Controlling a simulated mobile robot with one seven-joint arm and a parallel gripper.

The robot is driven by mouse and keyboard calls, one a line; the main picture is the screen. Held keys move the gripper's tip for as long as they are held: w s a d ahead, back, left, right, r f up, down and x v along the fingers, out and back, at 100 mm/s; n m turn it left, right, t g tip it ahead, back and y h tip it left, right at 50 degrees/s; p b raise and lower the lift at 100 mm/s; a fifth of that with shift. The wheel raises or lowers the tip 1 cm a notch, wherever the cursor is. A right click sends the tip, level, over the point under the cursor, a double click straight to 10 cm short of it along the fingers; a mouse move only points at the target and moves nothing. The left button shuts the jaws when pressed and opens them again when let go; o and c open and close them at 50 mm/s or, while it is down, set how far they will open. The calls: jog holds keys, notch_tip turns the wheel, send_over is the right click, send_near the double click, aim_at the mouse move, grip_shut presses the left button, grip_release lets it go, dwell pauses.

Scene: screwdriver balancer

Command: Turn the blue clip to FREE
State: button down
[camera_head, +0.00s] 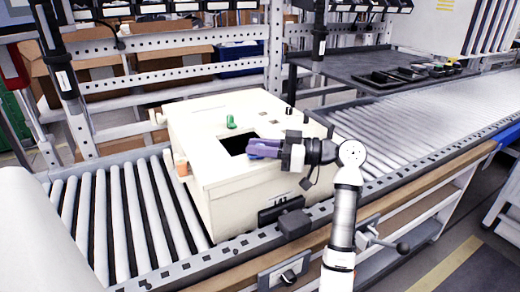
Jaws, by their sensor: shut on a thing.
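A cream box (235,195) stands on the roller conveyor, with a dark square opening in its top. My gripper (254,149) reaches in from the right over the near right edge of this opening. Its purple-grey fingers are shut on a small blue part, which I take to be the blue clip (256,157). The fingers hide most of the clip, so its turned position cannot be told. No FREE marking can be read.
A green knob (231,122) stands behind the opening, and a black knob (289,110) is at the box's far right. An orange part (181,168) is on the left side. A dark tray (385,75) with small black parts lies behind. The rollers (120,215) at left are clear.

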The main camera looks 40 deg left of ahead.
dwell(0.3)
jog(key=c, duration=1.3)
grip_release()
jog(key=shift+c, duration=0.2)
jog(key=b+v, duration=0.2)
jog(key=v, duration=1.1)
jog(key=shift+w+d, duration=0.2)
jog(key=shift+d, duration=0.1)
jog(key=shift+d, duration=0.1)
